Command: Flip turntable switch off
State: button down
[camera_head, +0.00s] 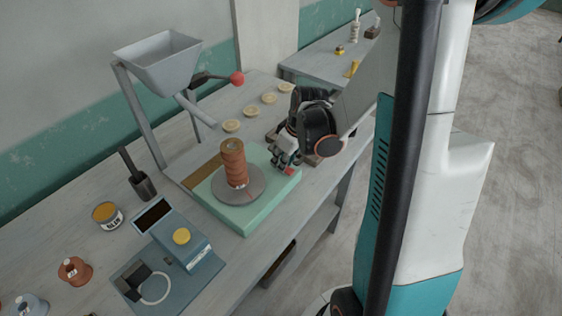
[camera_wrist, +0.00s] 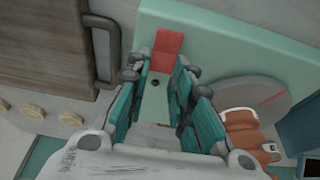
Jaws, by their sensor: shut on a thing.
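The turntable is a pale green block (camera_head: 244,214) with a round grey disc (camera_head: 252,194) on top. A brown-orange clay piece (camera_head: 234,162) stands upright on the disc. The red turntable switch (camera_head: 289,171) is at the block's right corner, and it also shows in the wrist view (camera_wrist: 168,46). My gripper (camera_head: 285,163) points down at that corner. In the wrist view, my gripper (camera_wrist: 163,75) has its teal fingers shut on the red switch, one on each side. The fingers partly cover the switch, and its exact tilt is hard to tell.
A grey hopper (camera_head: 158,60) with a red-knobbed lever (camera_head: 236,79) stands behind the turntable. Round pale discs (camera_head: 232,126) line the bench behind. A blue scale-like device (camera_head: 185,246) and a yellow can (camera_head: 107,215) are to the left. A brown board (camera_wrist: 52,35) lies beside the block.

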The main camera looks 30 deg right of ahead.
aim_at(292, 172)
jog(key=shift+s+t, duration=0.2)
jog(key=shift+t, duration=0.4)
jog(key=c, duration=1.4)
grip_release()
jog(key=shift+d+r, duration=0.1)
jog(key=v, duration=0.7)
jog(key=shift+r, duration=0.15)
jog(key=shift+d, duration=0.1)
